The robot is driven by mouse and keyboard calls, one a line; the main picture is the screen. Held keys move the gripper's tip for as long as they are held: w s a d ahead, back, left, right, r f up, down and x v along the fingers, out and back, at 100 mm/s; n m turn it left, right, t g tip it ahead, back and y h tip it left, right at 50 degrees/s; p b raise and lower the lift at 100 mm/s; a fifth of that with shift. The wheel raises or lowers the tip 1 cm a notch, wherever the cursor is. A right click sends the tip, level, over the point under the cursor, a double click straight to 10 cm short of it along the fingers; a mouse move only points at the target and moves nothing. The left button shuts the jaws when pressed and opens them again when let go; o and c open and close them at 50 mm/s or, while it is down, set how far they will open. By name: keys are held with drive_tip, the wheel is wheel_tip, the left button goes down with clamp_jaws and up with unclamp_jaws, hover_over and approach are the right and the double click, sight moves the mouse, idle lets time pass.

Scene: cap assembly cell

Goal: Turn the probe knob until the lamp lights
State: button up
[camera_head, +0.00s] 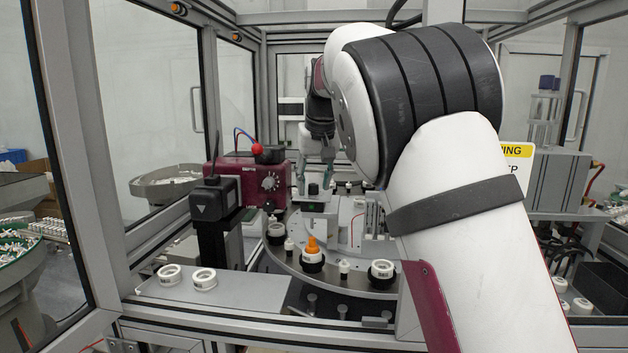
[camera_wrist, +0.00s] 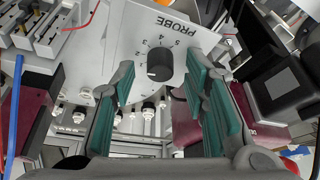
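The probe knob (camera_wrist: 160,65) is a round black knob on a light grey plate (camera_wrist: 150,25) marked PROBE, with a number scale around it, in the wrist view. The direction of its pointer is too small to read. My gripper (camera_wrist: 162,78) is open, with one teal-padded finger to each side of the knob in the picture. A gap shows between each pad and the knob. In the head view my gripper (camera_head: 315,176) points down over the rotary table, close above a small black part (camera_head: 313,189). I cannot clearly make out a lit lamp.
A maroon box (camera_head: 278,183) with a dial and a red ball (camera_head: 257,149) on top stands left of my gripper. A black camera-like unit (camera_head: 215,198) is in front of it. Caps and an orange-topped part (camera_head: 312,247) sit on the rotary table (camera_head: 345,282).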

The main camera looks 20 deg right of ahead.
clamp_jaws()
drive_tip(key=shift+w+d+n+y+b, duration=0.15)
drive_tip(key=shift+n+y+b, duration=0.25)
drive_tip(key=shift+n+b, duration=0.9)
drive_tip(key=shift+n, duration=0.3)
drive_tip(key=shift+r, duration=0.1)
drive_tip(key=shift+o, duration=0.5)
unclamp_jaws()
drive_tip(key=shift+s, duration=0.2)
drive_tip(key=v, duration=1.2)
